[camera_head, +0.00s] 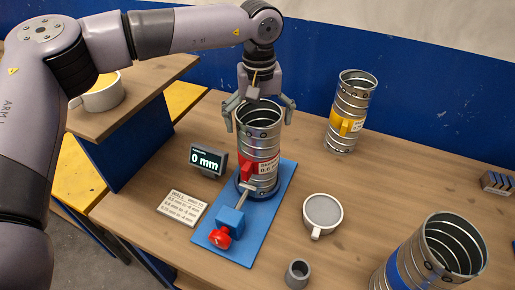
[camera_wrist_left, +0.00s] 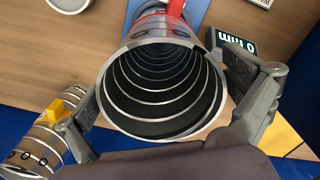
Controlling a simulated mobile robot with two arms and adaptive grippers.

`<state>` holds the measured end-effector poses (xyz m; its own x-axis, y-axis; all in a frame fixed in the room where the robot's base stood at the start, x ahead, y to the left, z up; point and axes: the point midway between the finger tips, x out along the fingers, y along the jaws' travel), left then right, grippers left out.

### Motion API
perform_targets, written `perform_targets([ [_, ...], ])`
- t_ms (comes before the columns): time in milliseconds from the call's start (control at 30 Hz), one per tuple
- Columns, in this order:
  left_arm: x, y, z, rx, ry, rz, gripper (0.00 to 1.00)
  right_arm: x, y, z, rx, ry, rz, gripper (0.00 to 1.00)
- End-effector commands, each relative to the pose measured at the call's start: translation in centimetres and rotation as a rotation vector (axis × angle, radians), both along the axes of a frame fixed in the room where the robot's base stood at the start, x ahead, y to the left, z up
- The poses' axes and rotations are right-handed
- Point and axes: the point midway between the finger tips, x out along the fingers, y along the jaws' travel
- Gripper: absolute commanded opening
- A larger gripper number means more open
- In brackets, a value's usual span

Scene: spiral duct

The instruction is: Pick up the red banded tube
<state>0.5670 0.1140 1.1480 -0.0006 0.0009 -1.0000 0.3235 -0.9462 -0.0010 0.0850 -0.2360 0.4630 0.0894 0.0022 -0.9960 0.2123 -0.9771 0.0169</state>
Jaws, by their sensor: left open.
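The red banded tube (camera_head: 257,143) is a ribbed metal spiral duct with a red band and a white label. It stands upright on a blue base plate (camera_head: 272,213). My left gripper (camera_head: 259,112) is open, with its fingers on either side of the tube's upper rim. In the left wrist view the tube's open mouth (camera_wrist_left: 162,90) lies between the two fingers (camera_wrist_left: 165,105), and I look down into its ribbed inside. Gaps seem to show between fingers and wall, but contact is hard to tell. The right gripper is not in view.
A display reading 0 mm (camera_head: 207,160) and a white card (camera_head: 182,208) lie left. A blue fixture with a red knob (camera_head: 221,237) sits in front. A yellow banded tube (camera_head: 350,112), blue banded tube (camera_head: 435,255), white mug (camera_head: 322,214) and small grey cup (camera_head: 298,273) stand right.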

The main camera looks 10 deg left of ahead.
Motion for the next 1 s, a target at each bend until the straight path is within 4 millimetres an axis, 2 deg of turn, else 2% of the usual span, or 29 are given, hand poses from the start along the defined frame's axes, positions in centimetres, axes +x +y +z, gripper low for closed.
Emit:
perform_targets([
  [133, -0.01, 0.03, -1.08, -0.001, 0.000, 0.002, 1.00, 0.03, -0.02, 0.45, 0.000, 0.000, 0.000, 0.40],
  [367, 0.01, 0.00, -1.23, -0.002, -0.001, 0.001, 0.99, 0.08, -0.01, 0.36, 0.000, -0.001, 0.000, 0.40],
  [1000, 0.02, 0.02, -1.16, -0.001, -0.001, 0.001, 0.56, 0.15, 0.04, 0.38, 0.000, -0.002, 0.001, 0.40],
])
